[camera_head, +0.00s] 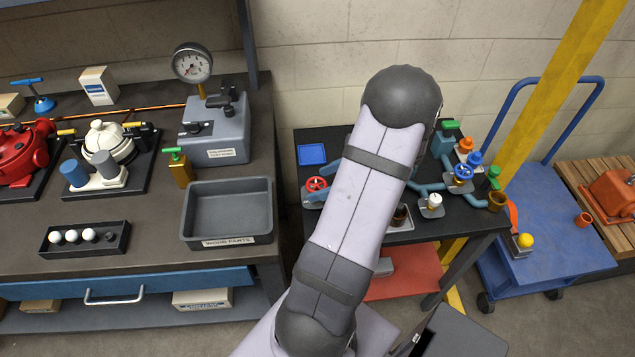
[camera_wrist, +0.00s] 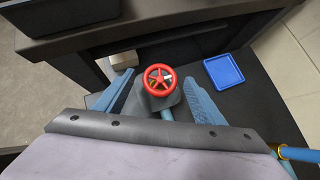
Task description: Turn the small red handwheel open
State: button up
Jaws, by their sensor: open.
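The small red handwheel (camera_head: 316,184) sits on a grey valve body at the left side of the black cart top, just left of my arm in the head view. In the wrist view the red handwheel (camera_wrist: 159,79) faces the camera with its spokes showing. My gripper (camera_wrist: 158,92) is open, with one blue finger on each side of the wheel. The wheel lies between the fingers in the picture, and I see gaps on both sides. I cannot tell how far the fingertips are above it. In the head view my arm hides most of the gripper.
A blue square tray (camera_head: 312,154) lies behind the wheel. Blue pipes with a blue handwheel (camera_head: 461,173) and a green-handled valve (camera_head: 447,125) stand on the right of the cart. The workbench with a grey worn-parts bin (camera_head: 188,213) is to the left.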

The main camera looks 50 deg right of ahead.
jog(key=shift+x, duration=1.25)
jog(key=shift+c, duration=0.3)
jog(key=c, duration=1)
